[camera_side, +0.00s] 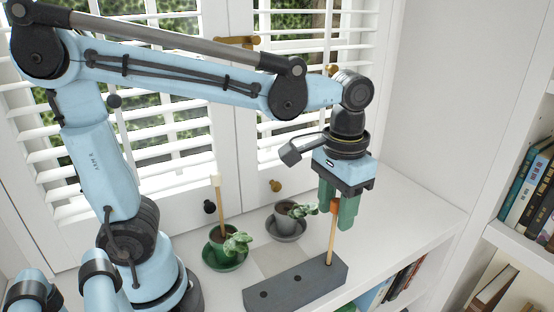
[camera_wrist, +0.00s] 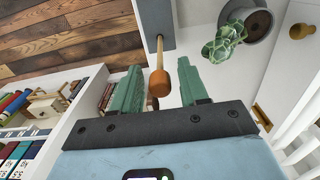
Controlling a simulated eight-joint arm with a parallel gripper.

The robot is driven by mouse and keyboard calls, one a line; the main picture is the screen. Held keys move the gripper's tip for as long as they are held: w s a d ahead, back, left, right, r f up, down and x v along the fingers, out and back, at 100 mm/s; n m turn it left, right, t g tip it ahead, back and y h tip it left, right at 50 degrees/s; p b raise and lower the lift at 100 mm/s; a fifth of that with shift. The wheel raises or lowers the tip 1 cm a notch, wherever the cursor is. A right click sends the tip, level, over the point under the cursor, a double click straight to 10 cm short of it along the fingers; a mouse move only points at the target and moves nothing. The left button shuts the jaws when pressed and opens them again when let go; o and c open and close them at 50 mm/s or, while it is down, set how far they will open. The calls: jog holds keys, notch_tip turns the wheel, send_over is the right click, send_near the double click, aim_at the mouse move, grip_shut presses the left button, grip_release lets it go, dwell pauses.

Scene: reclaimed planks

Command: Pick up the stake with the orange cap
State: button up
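The stake (camera_side: 331,238) with the orange cap (camera_side: 335,206) stands upright in a hole near the right end of a long grey block (camera_side: 290,288). My gripper (camera_side: 338,212) points down over it, with its two green fingers on either side of the cap. In the wrist view the cap (camera_wrist: 159,83) sits between the spread fingers of my gripper (camera_wrist: 164,84), with clear gaps around it. The fingers do not touch the cap in the wrist view.
A green pot (camera_side: 224,252) with a plant and a pale-capped stake (camera_side: 219,200) stands to the left. A grey pot (camera_side: 288,222) with a plant is behind the block. Bookshelves (camera_side: 525,215) are at the right. The block's other holes are empty.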

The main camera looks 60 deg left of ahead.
grip_shut()
jog(key=shift+r, duration=0.15)
jog(key=shift+r, duration=0.55)
notch_tip(320, 180, up, 3)
jog(key=shift+s+d, duration=0.1)
jog(key=s+d+r, duration=0.4)
jog(key=r, duration=0.2)
jog(key=s+d+r, duration=0.4)
jog(key=r, duration=0.2)
jog(key=shift+r, duration=0.35)
jog(key=shift+s+a, duration=0.1)
